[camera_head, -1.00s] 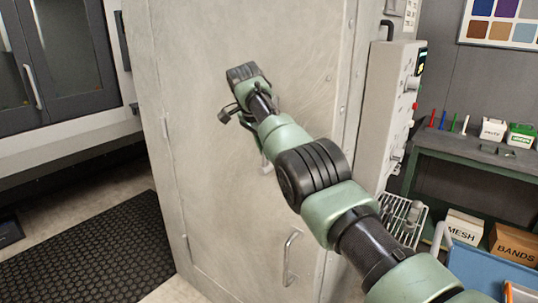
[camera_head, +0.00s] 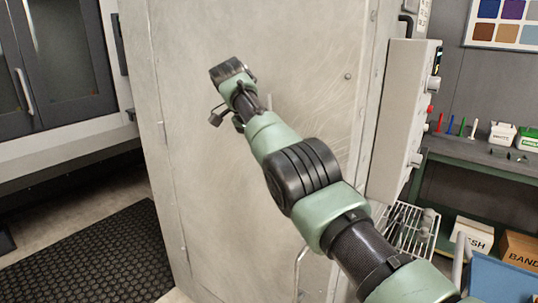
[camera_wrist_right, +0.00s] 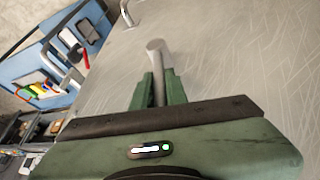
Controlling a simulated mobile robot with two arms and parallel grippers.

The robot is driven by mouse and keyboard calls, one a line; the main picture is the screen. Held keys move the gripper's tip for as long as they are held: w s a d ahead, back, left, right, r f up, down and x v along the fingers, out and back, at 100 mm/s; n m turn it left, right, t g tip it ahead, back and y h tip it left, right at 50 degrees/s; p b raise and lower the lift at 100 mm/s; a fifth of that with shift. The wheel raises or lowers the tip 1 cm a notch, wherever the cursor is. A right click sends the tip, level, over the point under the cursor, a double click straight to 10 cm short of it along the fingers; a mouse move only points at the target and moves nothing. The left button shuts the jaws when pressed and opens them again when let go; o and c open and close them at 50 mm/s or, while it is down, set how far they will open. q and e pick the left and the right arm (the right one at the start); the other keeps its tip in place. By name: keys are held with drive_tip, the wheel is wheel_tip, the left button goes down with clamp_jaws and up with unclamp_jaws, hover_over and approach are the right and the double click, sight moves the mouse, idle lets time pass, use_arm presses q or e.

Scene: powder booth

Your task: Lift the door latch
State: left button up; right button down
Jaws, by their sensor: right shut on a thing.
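The large pale grey door (camera_head: 300,50) fills the middle of the head view. My right gripper reaches across it from the lower right, and its fingertips are hidden there behind my own arm. In the right wrist view, the door (camera_wrist_right: 235,70) lies behind the gripper. The door latch (camera_wrist_right: 157,68) is a metal bar with a round end standing out between the two green fingers. My right gripper (camera_wrist_right: 160,90) is shut on this bar. I cannot make out the latch in the head view. My left gripper is not in view.
A grey control box (camera_head: 400,120) stands right of the door. A wire basket (camera_head: 405,228) hangs below it. A green-framed bench (camera_head: 480,153) holds small tools and boxes at the right. A black floor mat (camera_head: 100,260) lies at the left. A curved handle (camera_head: 299,268) is low on the door.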

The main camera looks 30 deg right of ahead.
drive_tip(key=c, duration=1.6)
unclamp_jaws()
drive_tip(key=shift+f, duration=0.15)
drive_tip(key=shift+o, duration=0.8)
drive_tip(key=shift+w, duration=0.1)
drive_tip(key=shift+a+r, duration=0.1)
drive_tip(key=shift+r, duration=0.3)
drive_tip(key=p+v, duration=0.7)
drive_tip(key=shift+f, duration=0.15)
